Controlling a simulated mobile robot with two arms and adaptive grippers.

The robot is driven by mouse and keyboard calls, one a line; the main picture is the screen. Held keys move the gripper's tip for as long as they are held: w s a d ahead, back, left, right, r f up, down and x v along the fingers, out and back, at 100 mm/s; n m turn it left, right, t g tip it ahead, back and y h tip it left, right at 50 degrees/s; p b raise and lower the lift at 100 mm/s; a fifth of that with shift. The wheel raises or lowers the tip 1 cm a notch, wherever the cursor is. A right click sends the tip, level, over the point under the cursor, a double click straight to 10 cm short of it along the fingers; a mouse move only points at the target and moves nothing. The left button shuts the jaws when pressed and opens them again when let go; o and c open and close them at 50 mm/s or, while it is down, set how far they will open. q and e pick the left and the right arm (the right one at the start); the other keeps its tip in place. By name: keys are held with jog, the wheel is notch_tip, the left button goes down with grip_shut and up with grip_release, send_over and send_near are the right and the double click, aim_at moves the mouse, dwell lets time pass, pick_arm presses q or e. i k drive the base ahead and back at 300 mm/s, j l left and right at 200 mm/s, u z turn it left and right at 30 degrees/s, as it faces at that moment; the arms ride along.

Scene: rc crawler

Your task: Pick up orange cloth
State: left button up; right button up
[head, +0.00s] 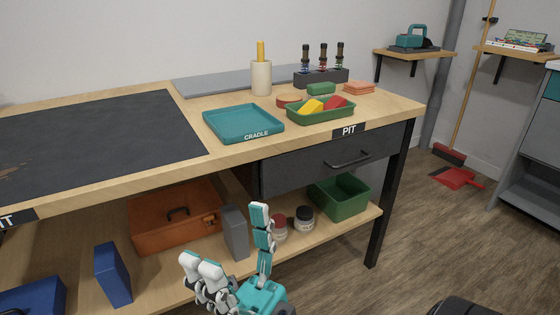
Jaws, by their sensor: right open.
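The orange cloth (358,89) looks like a small folded stack. It lies near the right back edge of the wooden bench top (390,108), behind the green tray (320,117) and right of a small green block (321,89). My right gripper (229,238) is open and empty at the bottom middle of the head view. It shows in front of the lower shelf, lower in the picture than the bench top and well apart from the cloth. My left gripper is not in view.
The green tray holds yellow and red pieces. A teal tray marked CRADLE (243,136), a roll with a yellow handle (261,76) and a rack of bottles (321,78) stand nearby. A drawer (325,160) is shut under the bench top. The floor at right is partly clear.

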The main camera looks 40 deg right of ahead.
aim_at(359, 88)
jog(key=z, duration=1.8)
